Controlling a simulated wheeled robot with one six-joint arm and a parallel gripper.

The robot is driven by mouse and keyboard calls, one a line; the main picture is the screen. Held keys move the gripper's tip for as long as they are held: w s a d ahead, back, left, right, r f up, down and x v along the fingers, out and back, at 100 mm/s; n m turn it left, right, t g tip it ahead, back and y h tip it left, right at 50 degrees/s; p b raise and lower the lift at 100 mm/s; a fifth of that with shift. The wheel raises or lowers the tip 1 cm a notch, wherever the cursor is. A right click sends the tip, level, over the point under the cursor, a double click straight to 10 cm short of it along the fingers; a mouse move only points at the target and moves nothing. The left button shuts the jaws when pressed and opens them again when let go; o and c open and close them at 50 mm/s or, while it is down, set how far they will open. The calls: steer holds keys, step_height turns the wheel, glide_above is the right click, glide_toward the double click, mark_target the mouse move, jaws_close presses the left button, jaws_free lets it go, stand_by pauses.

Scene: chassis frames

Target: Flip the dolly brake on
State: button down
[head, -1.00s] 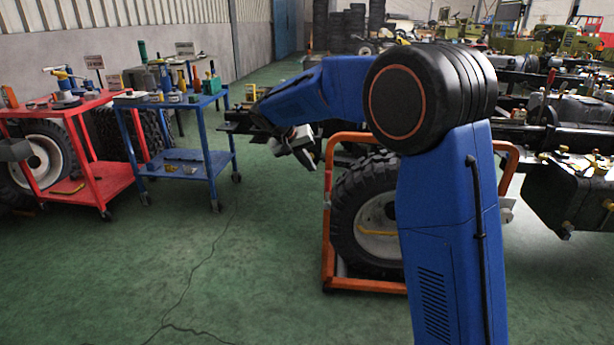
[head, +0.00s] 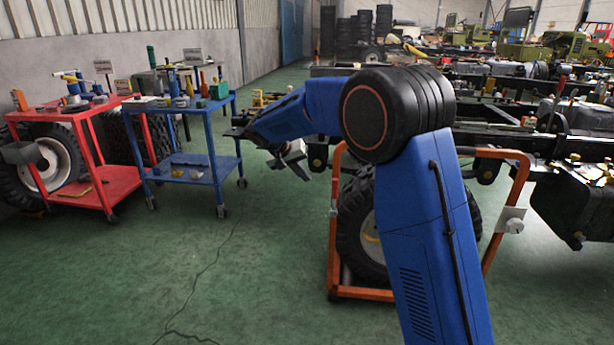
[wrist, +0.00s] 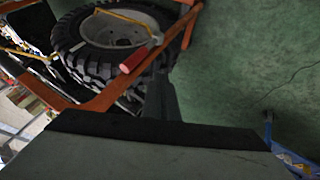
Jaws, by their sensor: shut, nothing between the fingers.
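The orange dolly (head: 333,235) stands upright on the floor and holds a black tire with a pale hub (head: 352,215), partly hidden behind my arm. On its right side is a pale plate with a round knob (head: 513,225). In the wrist view the orange frame (wrist: 108,95) and tire (wrist: 75,45) show at the upper left, with a red grip (wrist: 133,60) in front of the tire. I cannot tell whether this grip is the brake. My gripper (head: 303,174) is shut and empty, left of the dolly and apart from it; its dark finger (wrist: 166,95) points near the red grip.
A blue tool cart (head: 190,168) and a red tool cart (head: 105,185) stand at the left. A vehicle chassis (head: 570,145) lies behind and right of the dolly. The green floor (head: 240,270) between carts and dolly is clear.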

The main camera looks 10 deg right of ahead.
mark_target(335, 186)
steer(key=w+d+f, duration=0.2)
steer(key=d+f, duration=0.4)
steer(key=d, duration=0.2)
stand_by(0.4)
steer(key=shift+s, duration=0.1)
steer(key=shift+s+d+r+m+t+y, duration=0.1)
steer(key=shift+s+d+m+y, duration=0.05)
steer(key=shift+d+y, duration=0.35)
steer(key=shift+s+d+r+m+t+y, duration=0.1)
steer(key=shift+s+d+r+y, duration=0.15)
steer(key=shift+d, duration=0.4)
steer(key=shift+s+d+m+t+y, duration=0.1)
steer(key=shift+d+m+y, duration=0.05)
steer(key=shift+d+y, duration=0.35)
steer(key=s+d+f+m+t+y, duration=0.1)
steer(key=s+d+f+y, duration=0.2)
steer(key=d, duration=0.5)
steer(key=shift+d+f+y, duration=0.35)
steer(key=shift+y, duration=0.1)
